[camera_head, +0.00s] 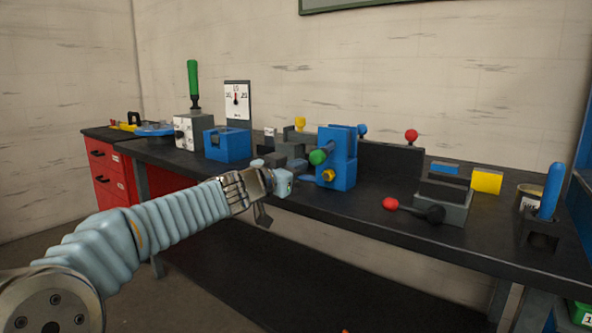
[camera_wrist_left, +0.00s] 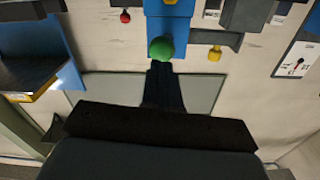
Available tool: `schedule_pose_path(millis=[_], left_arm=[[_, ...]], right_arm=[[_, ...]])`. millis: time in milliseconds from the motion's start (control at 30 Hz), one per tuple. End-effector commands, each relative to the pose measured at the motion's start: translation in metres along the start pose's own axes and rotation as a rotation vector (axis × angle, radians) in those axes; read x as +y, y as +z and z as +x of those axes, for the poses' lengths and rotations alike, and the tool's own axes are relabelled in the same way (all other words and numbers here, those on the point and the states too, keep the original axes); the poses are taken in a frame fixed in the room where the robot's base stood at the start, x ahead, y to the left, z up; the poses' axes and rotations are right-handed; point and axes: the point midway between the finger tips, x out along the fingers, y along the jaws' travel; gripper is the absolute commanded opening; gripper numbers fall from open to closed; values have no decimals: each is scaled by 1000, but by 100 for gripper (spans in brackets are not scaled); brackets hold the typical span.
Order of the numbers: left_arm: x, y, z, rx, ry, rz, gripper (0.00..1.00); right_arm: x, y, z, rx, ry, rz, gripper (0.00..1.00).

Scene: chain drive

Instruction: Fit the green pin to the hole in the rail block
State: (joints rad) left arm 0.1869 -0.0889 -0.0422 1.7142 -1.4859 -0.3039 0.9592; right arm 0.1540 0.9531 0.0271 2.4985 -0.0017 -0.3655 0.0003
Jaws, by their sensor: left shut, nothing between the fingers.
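The green pin shows as a green ball-shaped knob (camera_head: 317,157) at the left face of a blue upright block (camera_head: 338,172), which looks like the rail block. In the left wrist view the knob (camera_wrist_left: 161,48) is in front of the blue block (camera_wrist_left: 168,8), and it hides whatever shaft or hole lies behind it. My left gripper (camera_head: 286,182) is left of and a little below the knob. In the wrist view its dark fingers (camera_wrist_left: 163,72) are shut and empty, their tips close below the knob; I cannot tell whether they touch it. My right gripper is not in view.
A yellow knob (camera_head: 328,175) sits low on the blue block. Grey blocks (camera_head: 283,148) stand behind my gripper. A red-tipped lever (camera_head: 391,204) and a grey box (camera_head: 443,200) are to the right. A green handle (camera_head: 193,85) rises at the back left. Bare bench (camera_head: 365,205) lies in front.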

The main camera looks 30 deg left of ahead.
Motion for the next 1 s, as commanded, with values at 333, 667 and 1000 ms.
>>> schedule_pose_path(millis=[333, 667, 1000], left_arm=[[0, 1, 35, -1, 0, 2, 0], [0, 1, 37, -1, 0, 3, 0], [0, 0, 42, -2, 0, 3, 0]], right_arm=[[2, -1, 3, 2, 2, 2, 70], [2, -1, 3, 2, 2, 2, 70], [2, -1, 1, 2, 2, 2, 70]])
